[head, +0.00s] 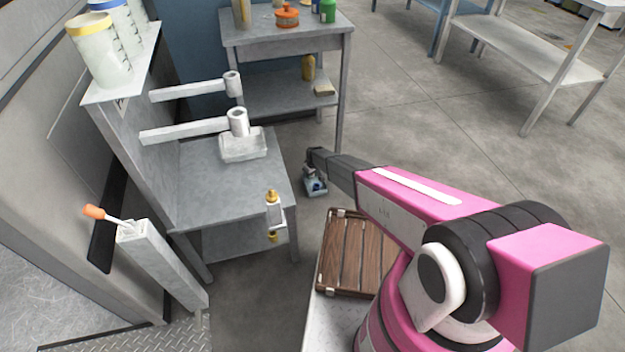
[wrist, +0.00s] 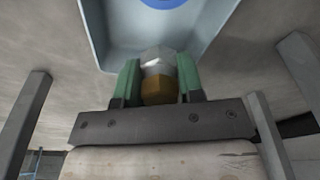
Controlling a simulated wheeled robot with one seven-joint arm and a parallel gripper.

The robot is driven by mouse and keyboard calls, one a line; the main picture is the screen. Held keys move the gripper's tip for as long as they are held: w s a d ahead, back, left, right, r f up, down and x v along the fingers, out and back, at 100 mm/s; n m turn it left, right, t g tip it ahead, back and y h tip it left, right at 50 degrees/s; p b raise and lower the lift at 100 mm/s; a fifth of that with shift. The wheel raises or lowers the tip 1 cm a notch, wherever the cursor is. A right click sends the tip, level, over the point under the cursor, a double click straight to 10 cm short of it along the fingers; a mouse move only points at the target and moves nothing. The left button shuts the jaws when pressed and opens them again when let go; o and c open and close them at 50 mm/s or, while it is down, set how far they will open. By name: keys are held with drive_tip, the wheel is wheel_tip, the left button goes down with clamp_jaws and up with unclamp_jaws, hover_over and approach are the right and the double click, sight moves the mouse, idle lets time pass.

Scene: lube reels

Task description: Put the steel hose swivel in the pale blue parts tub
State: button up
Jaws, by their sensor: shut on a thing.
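My gripper (head: 315,174) reaches out over the gap between the bench and the open floor. In the wrist view its green fingers (wrist: 158,82) are shut on the steel hose swivel (wrist: 158,62), a grey hex body with a brass-coloured part nearer the palm. In the wrist view the tub (wrist: 97,38) opens beyond the fingertips, with a blue round thing (wrist: 165,2) inside. The swivel overlaps the tub's near side; I cannot tell its height over it. The gripper hides the swivel in the head view.
A grey bench (head: 205,185) at left carries a whitish tray (head: 243,153) under two pipe arms. A brass-ended fitting (head: 273,212) is at its front edge. A wooden slatted board (head: 345,250) lies near my base.

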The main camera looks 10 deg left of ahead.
sight(313, 181)
drive_tip(key=shift+w+d+f, duration=0.25)
drive_tip(key=shift+w+f, duration=0.1)
drive_tip(key=shift+w, duration=0.15)
drive_tip(key=shift+f, duration=1.95)
drive_tip(key=shift+f, duration=0.2)
drive_tip(key=o, duration=0.7)
drive_tip(key=shift+o, duration=0.2)
drive_tip(key=shift+r, duration=0.2)
